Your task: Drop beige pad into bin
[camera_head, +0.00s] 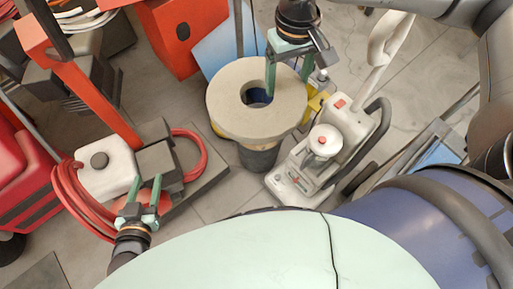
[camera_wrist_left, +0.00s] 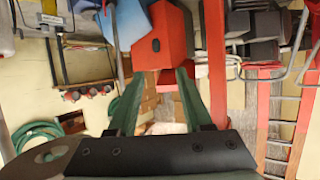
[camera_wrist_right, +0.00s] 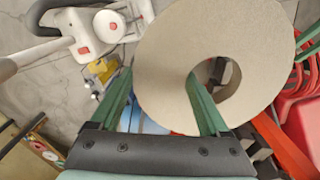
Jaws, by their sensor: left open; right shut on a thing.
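The beige pad (camera_head: 228,98) is a thick round disc with a hole in its middle. My right gripper (camera_head: 288,84) is shut on the ring of the pad, near its right side, one finger at the hole and the other by the outer rim. The pad also fills much of the right wrist view (camera_wrist_right: 170,50). A dark round container, probably the bin (camera_head: 259,158), shows below the pad; its top is mostly hidden, and dark blue shows through the hole. I cannot tell if pad and bin touch. My left gripper (camera_head: 146,182) is open and empty.
A white floor machine (camera_head: 318,165) stands right of the bin. A white-and-grey machine with a red hose (camera_head: 190,140) stands left, near my left gripper. An orange-red box (camera_head: 180,38) and a blue panel (camera_head: 225,50) are behind. Some floor is clear between the machines.

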